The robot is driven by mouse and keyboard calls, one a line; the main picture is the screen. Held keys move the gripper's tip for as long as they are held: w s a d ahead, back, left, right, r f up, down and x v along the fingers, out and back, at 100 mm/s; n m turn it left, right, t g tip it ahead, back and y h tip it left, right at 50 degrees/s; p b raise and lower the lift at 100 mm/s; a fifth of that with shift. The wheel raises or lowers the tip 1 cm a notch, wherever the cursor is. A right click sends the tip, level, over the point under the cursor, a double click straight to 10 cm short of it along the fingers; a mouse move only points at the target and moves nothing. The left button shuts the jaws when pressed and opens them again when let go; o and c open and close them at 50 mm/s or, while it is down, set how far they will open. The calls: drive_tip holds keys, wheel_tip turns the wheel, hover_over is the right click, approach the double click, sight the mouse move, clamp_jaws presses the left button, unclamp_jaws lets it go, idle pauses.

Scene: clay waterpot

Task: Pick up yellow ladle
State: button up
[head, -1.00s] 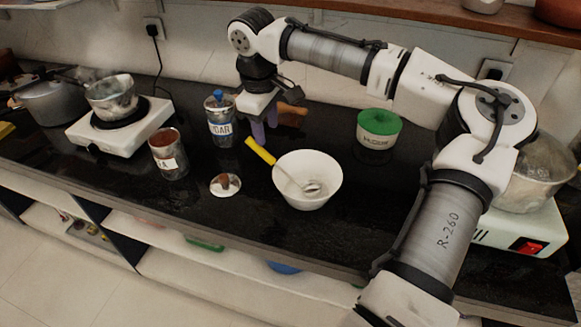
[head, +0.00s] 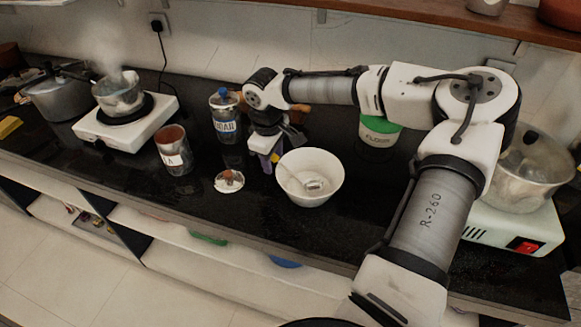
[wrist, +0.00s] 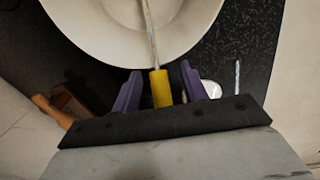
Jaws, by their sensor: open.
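The yellow ladle has a yellow handle (wrist: 161,88) and a metal shaft and head. Its head (head: 314,185) rests in the white bowl (head: 325,198), and its shaft crosses the rim. My gripper (head: 270,162) is low at the bowl's left rim. In the wrist view, my gripper (wrist: 160,85) is open, with one purple finger on each side of the yellow handle and small gaps showing. In the head view the handle is mostly hidden by my gripper; a little yellow shows by the fingers. The bowl's curved rim (wrist: 90,35) also fills the top of the wrist view.
A labelled jar with a blue knob (head: 225,118) stands just left of my gripper. A brown-filled tin (head: 173,150) and its lid (head: 229,181) are farther left. A green-topped container (head: 380,130) is behind the bowl. A steaming pot (head: 119,97) sits on the left burner.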

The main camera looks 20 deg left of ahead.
drive_tip(key=shift+c, duration=0.4)
clamp_jaws()
drive_tip(key=shift+r, duration=0.15)
wheel_tip(320, 180, up, 20)
drive_tip(key=b, duration=0.2)
